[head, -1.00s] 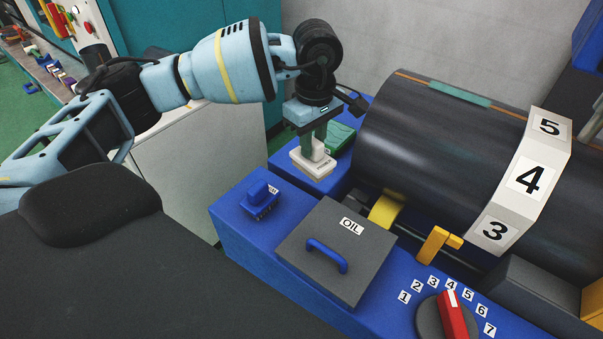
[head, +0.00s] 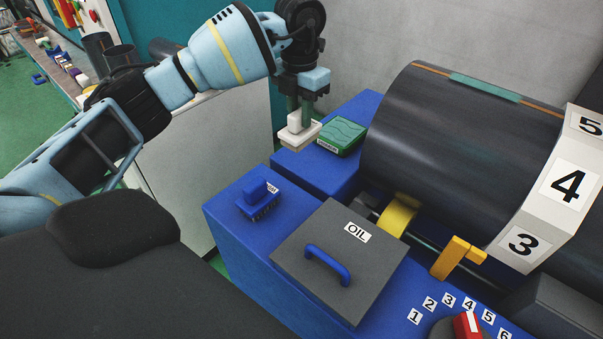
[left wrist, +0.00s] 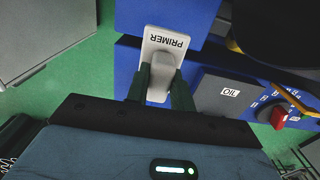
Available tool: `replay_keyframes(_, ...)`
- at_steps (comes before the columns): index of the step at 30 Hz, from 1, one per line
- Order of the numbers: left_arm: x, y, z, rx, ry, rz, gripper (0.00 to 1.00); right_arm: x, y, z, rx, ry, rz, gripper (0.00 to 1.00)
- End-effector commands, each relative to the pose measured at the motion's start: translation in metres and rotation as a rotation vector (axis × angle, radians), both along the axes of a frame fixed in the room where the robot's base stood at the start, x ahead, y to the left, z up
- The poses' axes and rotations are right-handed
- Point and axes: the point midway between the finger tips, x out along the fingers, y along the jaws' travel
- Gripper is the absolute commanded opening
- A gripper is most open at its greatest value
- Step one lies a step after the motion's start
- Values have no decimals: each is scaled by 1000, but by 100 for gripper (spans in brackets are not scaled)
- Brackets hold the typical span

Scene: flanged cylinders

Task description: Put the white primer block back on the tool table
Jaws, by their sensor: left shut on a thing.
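The white primer block (head: 291,138) is in my left gripper (head: 300,118), whose dark green fingers are shut on its raised grip. It hangs at the left edge of the small blue shelf (head: 315,170), left of a green block (head: 342,136). In the left wrist view the primer block (left wrist: 160,42) shows its PRIMER label between the fingers (left wrist: 160,82), over the shelf's edge and green floor. A long bench (head: 62,52) with several coloured blocks at the far upper left may be the tool table. My right gripper is out of view.
A large dark roller (head: 450,125) with a numbered ring (head: 555,190) fills the right. A grey OIL lid (head: 325,275) and a blue brush-like block (head: 258,200) are on the blue machine housing. A pale cabinet (head: 225,145) stands behind my left arm.

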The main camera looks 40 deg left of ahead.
Motion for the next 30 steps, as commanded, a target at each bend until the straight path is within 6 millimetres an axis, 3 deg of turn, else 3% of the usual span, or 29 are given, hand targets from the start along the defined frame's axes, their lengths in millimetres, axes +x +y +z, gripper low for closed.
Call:
replay_keyframes(5, 0, 0, -10, 1, 2, -1, 5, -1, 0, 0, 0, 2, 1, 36)
replay_keyframes(13, -1, 0, -53, 0, 1, -3, 5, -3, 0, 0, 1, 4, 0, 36)
replay_keyframes(23, 0, 0, -65, 0, 0, -4, 5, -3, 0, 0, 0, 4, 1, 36)
replay_keyframes(30, -1, 0, -95, 0, 2, -5, 5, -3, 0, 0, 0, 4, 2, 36)
